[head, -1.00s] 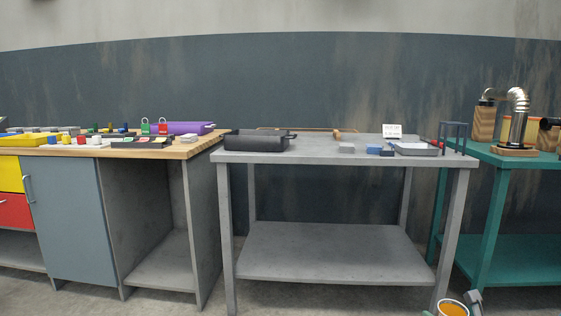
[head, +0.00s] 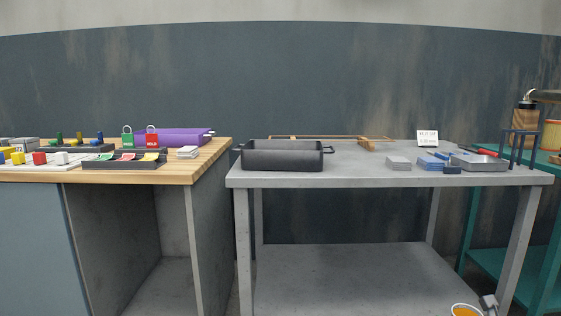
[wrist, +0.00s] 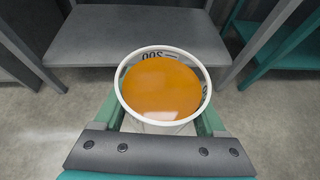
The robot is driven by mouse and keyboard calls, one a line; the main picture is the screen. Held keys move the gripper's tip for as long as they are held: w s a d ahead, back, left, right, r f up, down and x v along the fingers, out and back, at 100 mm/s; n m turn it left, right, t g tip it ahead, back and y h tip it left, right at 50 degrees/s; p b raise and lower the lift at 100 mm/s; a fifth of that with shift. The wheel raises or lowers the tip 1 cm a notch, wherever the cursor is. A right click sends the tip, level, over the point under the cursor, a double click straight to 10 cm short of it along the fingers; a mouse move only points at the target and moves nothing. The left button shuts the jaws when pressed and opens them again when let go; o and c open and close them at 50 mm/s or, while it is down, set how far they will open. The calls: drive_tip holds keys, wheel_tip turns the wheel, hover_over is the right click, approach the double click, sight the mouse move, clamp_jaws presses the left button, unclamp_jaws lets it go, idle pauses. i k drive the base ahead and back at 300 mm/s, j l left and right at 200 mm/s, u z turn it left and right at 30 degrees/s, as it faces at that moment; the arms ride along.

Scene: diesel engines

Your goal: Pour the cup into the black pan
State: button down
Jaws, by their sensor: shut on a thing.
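The black pan (head: 282,157) stands on the left end of the grey metal table's top, with a handle at each end. Its inside is barely visible from this low angle. The cup (wrist: 163,118) is white with printed marks inside and holds orange liquid. It shows at the bottom edge of the head view (head: 465,310). My gripper (wrist: 163,128) is shut on the cup, with a green finger on each side, and holds it roughly upright. The cup is low, in front of the grey table and to the right of the pan.
The grey table (head: 350,178) has free top between the pan and the grey blocks (head: 398,162). Blue blocks (head: 432,162), a grey tray (head: 480,162) and a dark rack (head: 522,148) fill its right end. A wooden bench (head: 215,155) stands close on the left, a green table (head: 495,262) on the right.

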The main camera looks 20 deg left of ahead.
sight(293, 155)
drive_tip(key=i+j, duration=0.1)
drive_tip(key=j, duration=0.3)
drive_tip(key=i+j, duration=0.15)
drive_tip(key=j, duration=0.2)
drive_tip(key=i+j, duration=0.1)
drive_tip(key=j, duration=0.3)
